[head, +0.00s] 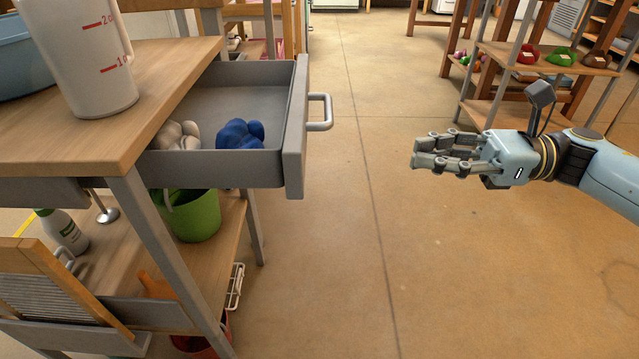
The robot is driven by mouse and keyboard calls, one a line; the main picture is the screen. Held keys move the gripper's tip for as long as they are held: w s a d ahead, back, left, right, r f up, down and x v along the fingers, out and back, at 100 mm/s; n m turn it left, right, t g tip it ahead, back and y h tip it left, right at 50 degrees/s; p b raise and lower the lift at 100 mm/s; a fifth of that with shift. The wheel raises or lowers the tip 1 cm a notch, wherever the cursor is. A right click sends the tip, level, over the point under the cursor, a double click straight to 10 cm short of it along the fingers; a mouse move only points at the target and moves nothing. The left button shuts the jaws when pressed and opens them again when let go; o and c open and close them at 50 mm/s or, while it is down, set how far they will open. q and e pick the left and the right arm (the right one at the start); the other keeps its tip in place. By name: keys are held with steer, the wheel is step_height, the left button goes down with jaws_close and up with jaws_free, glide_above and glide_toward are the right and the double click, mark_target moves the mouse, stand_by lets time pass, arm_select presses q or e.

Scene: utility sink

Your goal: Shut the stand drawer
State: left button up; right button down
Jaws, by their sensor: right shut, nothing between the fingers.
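The stand drawer (222,167) is a grey drawer pulled out from under the wooden stand top (150,95), sticking out to the right. Its front panel (296,130) carries a silver bar handle (328,112). A beige lumpy item (178,136) and a blue lumpy item (240,134) lie inside. My right gripper (416,151) is in the head view, to the right of the handle and apart from it, over open floor. Its fingers point left toward the drawer front; it is shut and empty. My left gripper is not in view.
A white measuring jug (92,60) and a blue basin (22,58) stand on the stand top. A green bucket (194,215), a bottle (62,231) and a washboard (60,290) are below. Shelving (545,65) stands at the back right. The floor (380,240) between is clear.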

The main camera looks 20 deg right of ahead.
mark_target(304, 155)
steer(key=x, duration=1.3)
steer(key=shift+w+a, duration=0.1)
steer(key=shift+a, duration=0.3)
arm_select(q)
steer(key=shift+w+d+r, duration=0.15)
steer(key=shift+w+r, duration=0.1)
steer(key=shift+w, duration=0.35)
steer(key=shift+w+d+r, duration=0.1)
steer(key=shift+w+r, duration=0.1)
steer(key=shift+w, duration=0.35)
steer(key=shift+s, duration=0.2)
arm_select(e)
steer(key=shift+a, duration=0.1)
